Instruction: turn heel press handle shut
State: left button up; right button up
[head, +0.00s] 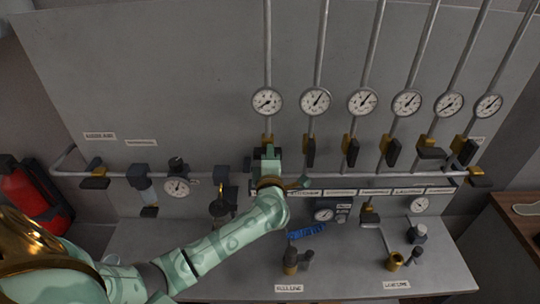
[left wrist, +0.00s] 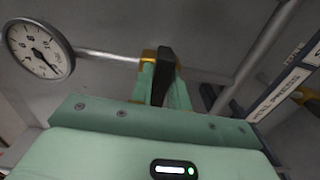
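My left gripper (head: 268,160) is at the valve under the leftmost gauge of the upper row. In the left wrist view, a black handle (left wrist: 165,72) on a brass valve body (left wrist: 148,56) stands between the green fingertips (left wrist: 161,92). The handle fills the gap, and the gripper looks shut on it. In that view the handle looks roughly crosswise to the silver pipe (left wrist: 105,55). The brass of this valve also shows in the head view (head: 267,138), but its handle is hidden there by the gripper. The small labels are hard to read. My right gripper is not in view.
Upright pipes with gauges (head: 317,100) and black-handled valves (head: 351,153) stand close to the right. A horizontal pipe (head: 110,173) runs behind my arm. A red extinguisher (head: 24,190) stands left.

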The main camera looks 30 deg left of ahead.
pick_arm(q)
jog(key=o, duration=0.4)
jog(key=shift+c, duration=0.2)
jog(key=b+v, duration=0.3)
jog(key=v, duration=1.3)
jog(key=shift+d, duration=0.25)
jog(key=shift+s+f, duration=0.1)
